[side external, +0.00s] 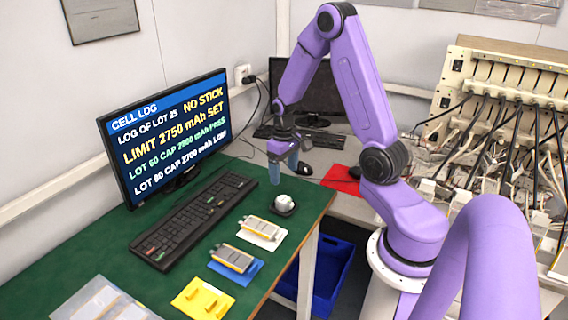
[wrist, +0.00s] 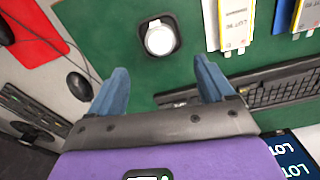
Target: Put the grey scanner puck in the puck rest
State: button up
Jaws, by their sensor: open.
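The round, light grey scanner puck (side external: 284,200) sits in the dark, square-cornered puck rest (side external: 287,211) near the right edge of the green mat. In the wrist view the puck (wrist: 160,38) lies inside the dark rim of the rest (wrist: 175,24). My gripper (side external: 283,170) is above and slightly behind them, its blue fingers pointing down. In the wrist view my gripper (wrist: 160,78) is open and empty. The puck is ahead of the fingertips, between their lines, and apart from them.
A pouch cell lies on a white tray (side external: 270,243), another on a blue tray (side external: 243,278). A yellow tray (side external: 203,298) holds no cell. A keyboard (side external: 195,215) and a monitor (side external: 175,135) stand left. A mouse (side external: 305,169) and red mat (side external: 341,180) are behind.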

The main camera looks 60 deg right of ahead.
jog(key=s+a+r+n, duration=0.4)
jog(key=a, duration=0.5)
jog(key=s+a+r+n, duration=0.3)
jog(key=a+r, duration=0.2)
jog(key=a, duration=0.4)
jog(key=s+a+r+n, duration=0.1)
jog(key=s+a+n, duration=0.1)
jog(key=s, duration=0.5)
jog(key=s+a+r+n, duration=0.2)
jog(key=s+n, duration=0.3)
jog(key=s, duration=0.3)
jog(key=shift+s+a+r, duration=0.15)
jog(key=shift+s+a, duration=0.1)
jog(key=shift+a, duration=0.4)
